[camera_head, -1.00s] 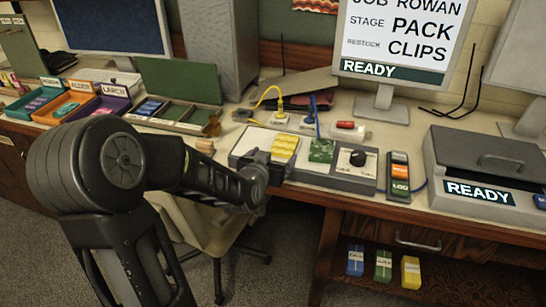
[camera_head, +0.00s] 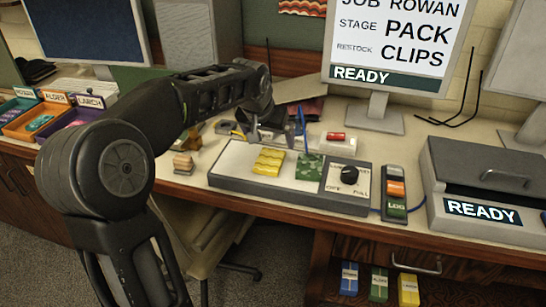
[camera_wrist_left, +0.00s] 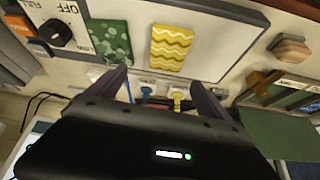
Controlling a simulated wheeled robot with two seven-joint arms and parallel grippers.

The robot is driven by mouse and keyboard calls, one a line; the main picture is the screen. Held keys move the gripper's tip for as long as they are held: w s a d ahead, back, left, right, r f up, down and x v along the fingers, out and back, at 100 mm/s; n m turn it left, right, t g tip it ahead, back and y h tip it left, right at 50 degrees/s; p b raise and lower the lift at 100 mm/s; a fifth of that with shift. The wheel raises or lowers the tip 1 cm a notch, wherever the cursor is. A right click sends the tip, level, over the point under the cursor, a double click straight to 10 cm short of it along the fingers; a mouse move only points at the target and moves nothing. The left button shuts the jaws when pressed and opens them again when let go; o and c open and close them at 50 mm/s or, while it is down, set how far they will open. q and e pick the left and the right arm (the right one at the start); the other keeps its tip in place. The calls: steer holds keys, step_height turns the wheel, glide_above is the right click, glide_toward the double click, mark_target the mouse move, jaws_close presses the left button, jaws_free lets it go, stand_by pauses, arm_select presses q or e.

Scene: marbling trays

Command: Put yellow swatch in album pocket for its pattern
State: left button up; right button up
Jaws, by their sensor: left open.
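In the left wrist view the yellow swatch (camera_wrist_left: 171,48) is fully visible, beside the green one (camera_wrist_left: 112,40). My left gripper (camera_head: 266,134) is open above the panel's back edge, behind the yellow swatch. In the left wrist view its fingers (camera_wrist_left: 162,88) are apart with nothing gripped, near the cable plugs. I cannot make out an album pocket. My right gripper is not in view.
The grey panel (camera_head: 228,180) carries a black knob (camera_head: 349,175). A remote-like holder (camera_head: 394,190) and a grey box marked READY (camera_head: 440,190) stand right. Labelled trays (camera_head: 45,112) stand left. Wooden blocks (camera_head: 183,163) lie beside the panel.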

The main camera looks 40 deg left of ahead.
mark_target(268, 163)
arm_select(q)
steer(key=s, duration=0.1)
steer(key=s+f+g, duration=0.1)
steer(key=shift+s+d+n, duration=0.1)
steer(key=shift+s+n, duration=0.2)
steer(key=shift+s, duration=0.1)
steer(key=shift+x, duration=1.35)
steer(key=shift+f, duration=0.1)
steer(key=p+x, duration=0.1)
steer(key=x, duration=0.4)
steer(key=shift+s+f, duration=0.1)
steer(key=shift+c, duration=0.4)
